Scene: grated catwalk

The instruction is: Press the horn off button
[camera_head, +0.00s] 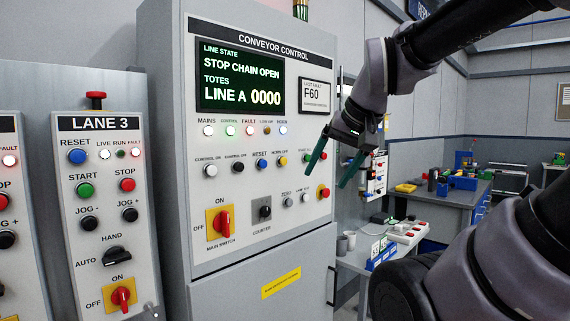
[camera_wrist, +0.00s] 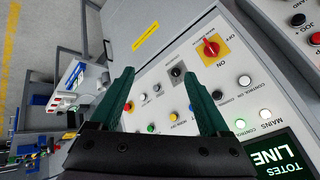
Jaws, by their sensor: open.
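The horn off button (camera_head: 283,160) is a small yellow button in the middle row of the conveyor control panel (camera_head: 240,229), right of the blue reset button (camera_head: 261,163). In the wrist view the yellow button (camera_wrist: 174,116) shows between the two fingers, near the right one. My gripper (camera_head: 327,177) is open and empty, with dark green fingers. In the head view it hangs to the right of the yellow button, over the panel's right edge, apart from the buttons. It also shows in the wrist view (camera_wrist: 157,79).
A black button (camera_head: 237,167) and a white button (camera_head: 210,171) lie left of reset. A red main switch (camera_head: 221,223) sits below. A Lane 3 panel (camera_head: 104,220) stands to the left. A workbench (camera_head: 455,205) is at the right.

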